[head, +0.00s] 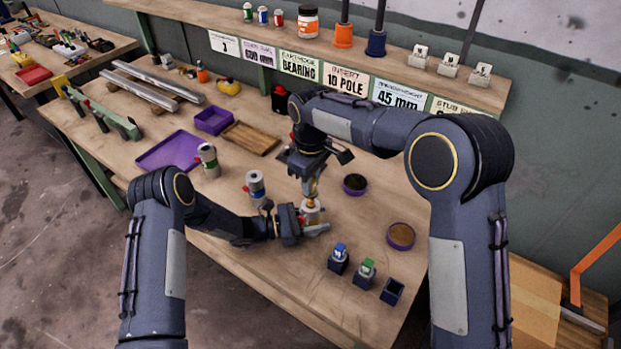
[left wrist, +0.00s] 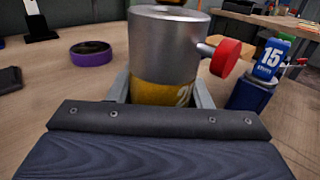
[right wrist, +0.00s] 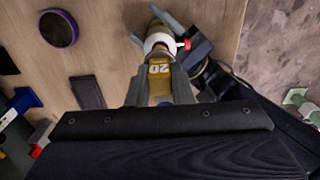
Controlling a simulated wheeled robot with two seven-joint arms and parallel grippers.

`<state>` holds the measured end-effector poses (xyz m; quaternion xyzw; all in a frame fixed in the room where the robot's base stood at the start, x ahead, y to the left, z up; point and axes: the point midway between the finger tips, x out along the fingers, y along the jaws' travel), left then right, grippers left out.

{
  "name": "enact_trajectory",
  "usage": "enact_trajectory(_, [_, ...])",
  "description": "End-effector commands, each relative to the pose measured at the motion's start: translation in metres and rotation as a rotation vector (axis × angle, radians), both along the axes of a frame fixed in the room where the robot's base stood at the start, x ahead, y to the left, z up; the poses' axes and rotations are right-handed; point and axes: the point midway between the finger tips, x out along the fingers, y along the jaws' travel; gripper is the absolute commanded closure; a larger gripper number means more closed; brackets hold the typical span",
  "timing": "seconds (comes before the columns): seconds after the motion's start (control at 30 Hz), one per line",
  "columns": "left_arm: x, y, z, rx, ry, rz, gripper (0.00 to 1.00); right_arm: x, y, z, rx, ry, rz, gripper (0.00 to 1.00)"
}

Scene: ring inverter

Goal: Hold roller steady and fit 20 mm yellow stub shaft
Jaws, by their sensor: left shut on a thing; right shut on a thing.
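The roller (head: 311,214) is a silver cylinder with a yellow band, upright in the left wrist view (left wrist: 165,55), with a red knob on its side. My left gripper (head: 308,222) is shut around its lower, yellow-banded part. My right gripper (head: 312,182) is above it, pointing down, and shut on the yellow stub shaft (right wrist: 159,78), which is labelled 20. The shaft lines up over the roller's top. Its lower end meets or nearly meets the roller; I cannot tell how deep it sits. In the left wrist view only a sliver shows at the top edge.
Rollers with a blue band (head: 256,186) and a green band (head: 208,161) stand to the left. Small dark holders with blue (head: 338,262) and green (head: 365,276) parts, and an empty holder (head: 391,291), stand front right. Purple-rimmed dishes (head: 400,236) (head: 354,184) lie right of my grippers.

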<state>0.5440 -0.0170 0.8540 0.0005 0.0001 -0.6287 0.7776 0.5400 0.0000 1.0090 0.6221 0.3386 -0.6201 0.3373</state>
Motion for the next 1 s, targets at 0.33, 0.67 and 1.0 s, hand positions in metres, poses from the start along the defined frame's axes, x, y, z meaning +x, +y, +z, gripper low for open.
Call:
enact_trajectory(0.33, [0.000, 0.000, 0.000, 0.000, 0.000, 0.000, 0.92, 0.000, 0.000, -0.009, 0.000, -0.001, -0.001, 1.00])
enact_trajectory(0.67, [0.000, 0.000, 0.000, 0.000, 0.000, 0.000, 0.92, 0.000, 0.000, -0.017, 0.000, 0.000, -0.001, 1.00])
enact_trajectory(1.0, [0.000, 0.000, 0.000, 0.000, 0.000, 0.000, 0.92, 0.000, 0.000, -0.026, 0.000, 0.000, -0.001, 1.00])
